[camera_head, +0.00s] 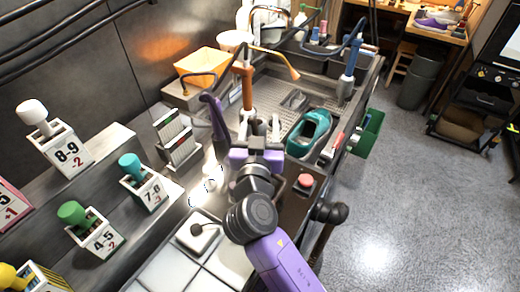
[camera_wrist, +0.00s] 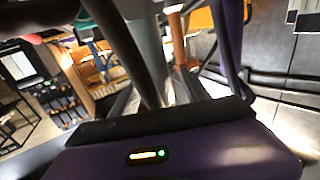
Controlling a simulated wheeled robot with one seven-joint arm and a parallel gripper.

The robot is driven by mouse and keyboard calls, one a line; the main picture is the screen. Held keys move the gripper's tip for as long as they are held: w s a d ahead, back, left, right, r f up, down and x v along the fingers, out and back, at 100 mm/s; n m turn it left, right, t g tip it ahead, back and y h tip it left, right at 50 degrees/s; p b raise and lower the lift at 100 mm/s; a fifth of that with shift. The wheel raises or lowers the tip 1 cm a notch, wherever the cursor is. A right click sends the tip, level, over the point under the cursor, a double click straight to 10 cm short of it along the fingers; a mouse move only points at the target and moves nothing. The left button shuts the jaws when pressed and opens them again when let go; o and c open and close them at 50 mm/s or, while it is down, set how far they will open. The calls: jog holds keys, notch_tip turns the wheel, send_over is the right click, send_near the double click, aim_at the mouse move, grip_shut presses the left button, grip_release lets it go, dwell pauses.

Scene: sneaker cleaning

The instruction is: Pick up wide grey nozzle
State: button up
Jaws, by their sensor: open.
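My gripper (camera_head: 260,127) is open above the front of the sink station, its fingers to either side of an orange-handled tool's lower end; I cannot tell whether they touch it. The orange-handled tool (camera_head: 247,88) stands upright just beyond. A purple curved tool (camera_head: 213,112) stands to the left. A dark grey, wide piece (camera_head: 295,99) lies on the grated tray behind, right of the orange tool; it may be the wide grey nozzle, but it is small. The wrist view shows the orange tool (camera_wrist: 178,40) and purple tool (camera_wrist: 230,45) close ahead; I make out no nozzle there.
A blue-handled tool (camera_head: 351,60) stands at the far right of the sink. An orange bin (camera_head: 203,66) is behind left. Numbered brush holders (camera_head: 68,150) line the left ledge. A red button (camera_head: 306,181) is near my arm.

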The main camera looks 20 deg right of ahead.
jog(key=shift+x, duration=1.05)
grip_shut()
dwell(0.6)
